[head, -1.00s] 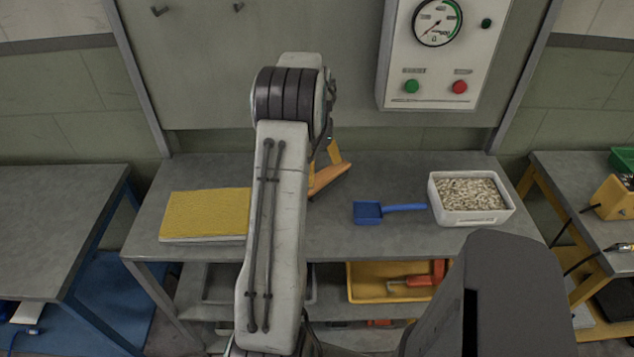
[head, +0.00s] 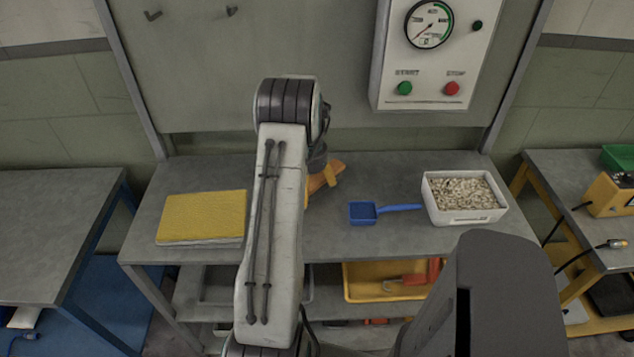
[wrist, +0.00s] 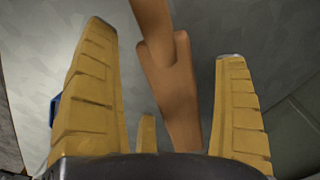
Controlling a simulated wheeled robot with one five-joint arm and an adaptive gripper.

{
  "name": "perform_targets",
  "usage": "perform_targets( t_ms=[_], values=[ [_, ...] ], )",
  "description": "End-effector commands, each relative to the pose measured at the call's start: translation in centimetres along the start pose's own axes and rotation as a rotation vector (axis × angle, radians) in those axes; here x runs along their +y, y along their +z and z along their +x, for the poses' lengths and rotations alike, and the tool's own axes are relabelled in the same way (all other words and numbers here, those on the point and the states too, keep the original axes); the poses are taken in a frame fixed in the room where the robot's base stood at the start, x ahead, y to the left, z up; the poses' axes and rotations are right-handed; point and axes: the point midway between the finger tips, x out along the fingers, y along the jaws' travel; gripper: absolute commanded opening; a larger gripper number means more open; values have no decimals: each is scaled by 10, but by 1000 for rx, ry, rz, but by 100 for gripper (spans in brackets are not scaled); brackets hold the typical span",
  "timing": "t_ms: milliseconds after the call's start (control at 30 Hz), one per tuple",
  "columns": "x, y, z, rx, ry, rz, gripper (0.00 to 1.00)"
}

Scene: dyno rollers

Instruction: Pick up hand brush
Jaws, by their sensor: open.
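The hand brush (head: 318,182) is an orange-brown wooden piece on the grey workbench, partly hidden behind my arm and gripper in the head view. In the wrist view its wooden handle (wrist: 168,85) runs lengthwise between my two yellow fingers. My gripper (wrist: 165,43) is open, with a finger on each side of the handle and visible gaps between. In the head view only a bit of a yellow finger of my gripper (head: 331,177) shows, low over the brush. The bristles are not visible.
To the right on the bench are a blue dustpan (head: 363,212) and a white tub of pale chips (head: 470,218). A yellow pad (head: 203,215) lies at the left. A control panel (head: 424,98) hangs behind. Bare bench lies between brush and dustpan.

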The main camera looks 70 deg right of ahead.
Motion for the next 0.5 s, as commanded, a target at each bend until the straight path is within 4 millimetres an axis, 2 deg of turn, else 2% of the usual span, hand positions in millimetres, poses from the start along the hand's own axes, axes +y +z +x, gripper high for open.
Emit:
perform_targets(
  t_ms=[367,500],
  values=[
    [0,0,6,1,-1,0,90],
    [0,0,5,1,-1,0,78]
  ],
)
